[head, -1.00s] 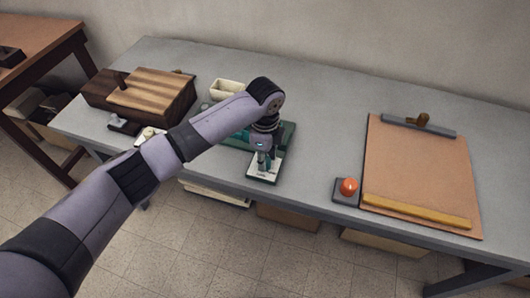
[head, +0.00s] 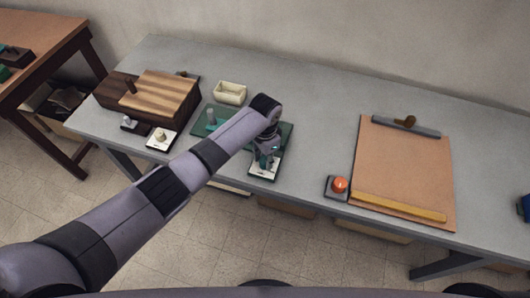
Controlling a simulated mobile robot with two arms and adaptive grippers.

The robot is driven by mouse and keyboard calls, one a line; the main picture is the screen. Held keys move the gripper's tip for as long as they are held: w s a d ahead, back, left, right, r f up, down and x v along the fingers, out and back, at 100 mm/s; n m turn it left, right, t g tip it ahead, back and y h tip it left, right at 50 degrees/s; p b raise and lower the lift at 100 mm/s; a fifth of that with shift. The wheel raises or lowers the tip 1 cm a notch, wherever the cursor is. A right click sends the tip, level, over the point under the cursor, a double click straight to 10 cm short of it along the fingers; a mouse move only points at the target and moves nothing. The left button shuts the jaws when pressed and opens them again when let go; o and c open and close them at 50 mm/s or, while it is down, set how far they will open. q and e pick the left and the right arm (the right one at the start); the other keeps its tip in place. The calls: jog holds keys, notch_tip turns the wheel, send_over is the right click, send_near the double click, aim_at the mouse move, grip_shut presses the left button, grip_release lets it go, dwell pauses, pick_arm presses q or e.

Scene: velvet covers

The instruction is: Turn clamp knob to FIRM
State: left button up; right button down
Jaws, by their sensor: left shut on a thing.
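My left gripper (head: 265,162) points down at a white plate (head: 264,173) with dark marks, at the front edge of a green base (head: 285,140). Its fingers are shut on the clamp knob on this plate; the fingers mostly hide the knob. The marks are too small to read, so I cannot tell which setting the knob points to. A grey upright post (head: 211,117) stands on the left part of the green base. My left forearm covers part of the base. My right gripper is not in view.
A striped wooden box (head: 160,92) and a pale knob on a white plate (head: 160,137) are at left. A cream tray (head: 230,92) stands behind the base. A red button (head: 340,184) and a clipboard (head: 405,165) are at right. The grey table (head: 320,120) is clear between.

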aim_at(265, 160)
pick_arm(q)
jog(key=n+p, duration=0.1)
jog(key=n, duration=0.2)
jog(key=shift+r+p, duration=0.1)
jog(key=shift+p, duration=0.3)
jog(key=shift+n+p, duration=0.45)
jog(key=shift+n, duration=0.95)
jog(key=o, duration=1.2)
notch_tip(265, 160, up, 12)
jog(key=shift+f, duration=0.1)
